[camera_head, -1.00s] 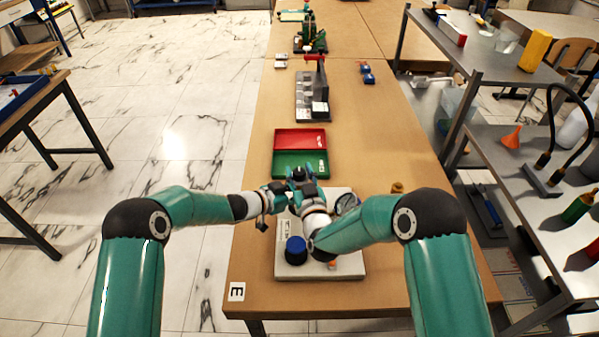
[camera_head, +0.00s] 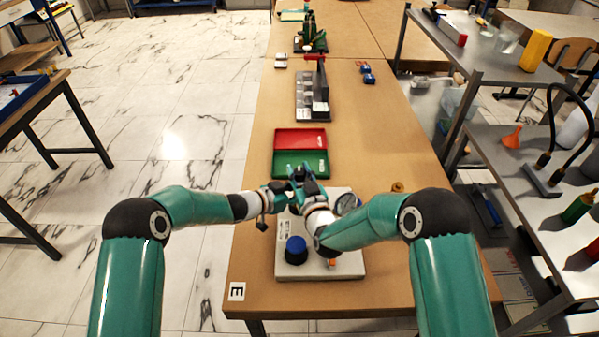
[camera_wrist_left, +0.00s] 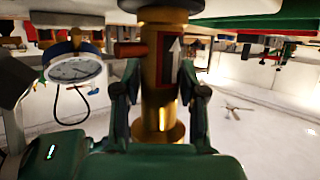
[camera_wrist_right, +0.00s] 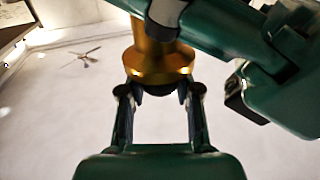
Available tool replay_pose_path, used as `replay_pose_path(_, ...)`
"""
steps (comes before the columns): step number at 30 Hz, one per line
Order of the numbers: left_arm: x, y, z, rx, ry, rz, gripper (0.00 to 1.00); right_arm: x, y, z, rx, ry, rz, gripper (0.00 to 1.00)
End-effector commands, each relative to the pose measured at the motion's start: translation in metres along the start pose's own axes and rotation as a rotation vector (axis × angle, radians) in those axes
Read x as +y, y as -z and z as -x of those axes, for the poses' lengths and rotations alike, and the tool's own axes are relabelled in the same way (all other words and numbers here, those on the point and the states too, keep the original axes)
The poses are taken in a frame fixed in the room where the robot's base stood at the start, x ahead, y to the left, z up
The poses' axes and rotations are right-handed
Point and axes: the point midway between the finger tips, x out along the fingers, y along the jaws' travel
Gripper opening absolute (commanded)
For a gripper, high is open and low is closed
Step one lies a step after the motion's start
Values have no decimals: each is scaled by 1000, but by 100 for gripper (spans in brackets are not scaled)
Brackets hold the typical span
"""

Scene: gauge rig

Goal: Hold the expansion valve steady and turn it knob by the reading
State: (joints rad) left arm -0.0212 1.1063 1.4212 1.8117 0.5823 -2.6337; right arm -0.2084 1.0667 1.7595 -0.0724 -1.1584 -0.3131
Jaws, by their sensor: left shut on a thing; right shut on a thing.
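The expansion valve is a brass column (camera_wrist_left: 162,85) with a white arrow on a dark red-edged plate in the left wrist view. My left gripper (camera_wrist_left: 162,92) is shut around its body. In the head view my left gripper (camera_head: 280,190) and right gripper (camera_head: 306,184) meet over the pale base plate (camera_head: 350,268) and largely hide the valve. A round white gauge (camera_wrist_left: 75,69) stands beside the valve; its reading is too small to tell.
A blue cylinder (camera_head: 296,250) stands on the plate's near left part. Red (camera_head: 288,138) and green (camera_head: 284,164) trays lie just beyond. A small brass piece (camera_head: 397,187) lies right of the plate. Free tabletop lies along the right side.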

Motion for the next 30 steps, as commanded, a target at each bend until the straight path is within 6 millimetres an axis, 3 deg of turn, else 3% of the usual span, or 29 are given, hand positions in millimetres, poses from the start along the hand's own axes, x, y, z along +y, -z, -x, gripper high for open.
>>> replay_pose_path(18, 1, 0, 0, 1, -2, 0, 0, 3, 2, -1, 6, 376, -1, 0)
replay_pose_path(30, 1, 0, 0, 0, -2, 0, 0, 2, 2, 0, 2, 461, 1, 0)
